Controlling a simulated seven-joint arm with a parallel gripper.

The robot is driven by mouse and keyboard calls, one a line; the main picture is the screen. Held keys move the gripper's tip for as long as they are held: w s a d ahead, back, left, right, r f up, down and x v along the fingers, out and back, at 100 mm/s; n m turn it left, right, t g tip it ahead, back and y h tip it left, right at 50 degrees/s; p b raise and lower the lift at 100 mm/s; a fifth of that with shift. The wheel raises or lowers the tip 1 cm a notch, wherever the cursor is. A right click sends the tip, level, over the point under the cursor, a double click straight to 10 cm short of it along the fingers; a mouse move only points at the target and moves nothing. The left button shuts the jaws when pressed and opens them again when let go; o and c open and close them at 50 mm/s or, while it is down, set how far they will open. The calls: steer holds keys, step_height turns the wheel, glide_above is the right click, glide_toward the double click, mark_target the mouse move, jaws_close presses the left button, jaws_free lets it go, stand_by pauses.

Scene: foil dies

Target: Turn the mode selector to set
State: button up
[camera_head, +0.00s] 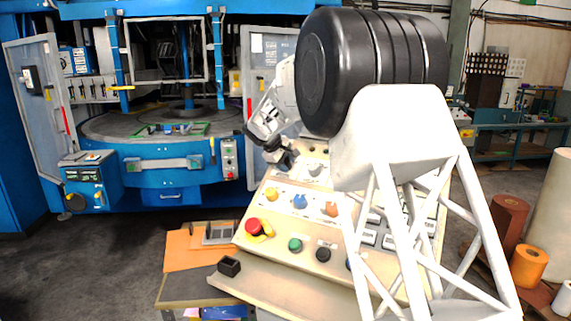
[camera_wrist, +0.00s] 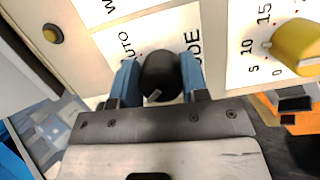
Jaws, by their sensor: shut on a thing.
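The mode selector (camera_wrist: 160,75) is a round black knob on a white label plate with "AUTO" and "MODE" partly readable in the wrist view. My gripper (camera_wrist: 160,82) is shut on it, with one blue finger against each side. A small light mark shows on the knob's near edge, toward my gripper's base. The "set" marking is not visible, so I cannot tell which position the knob is at. In the head view my gripper (camera_head: 284,160) reaches the upper left of the beige control panel (camera_head: 290,256), and the selector there is largely hidden by the fingers.
A yellow dial (camera_wrist: 298,45) with numbers sits at the right in the wrist view. A blue press stands behind.

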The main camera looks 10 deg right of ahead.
steer(key=shift+n, duration=0.5)
steer(key=o, duration=0.9)
steer(key=shift+o, duration=0.2)
steer(key=shift+r, duration=0.1)
steer(key=v, duration=0.7)
steer(key=shift+s+a+r, duration=0.15)
steer(key=shift+a, duration=0.1)
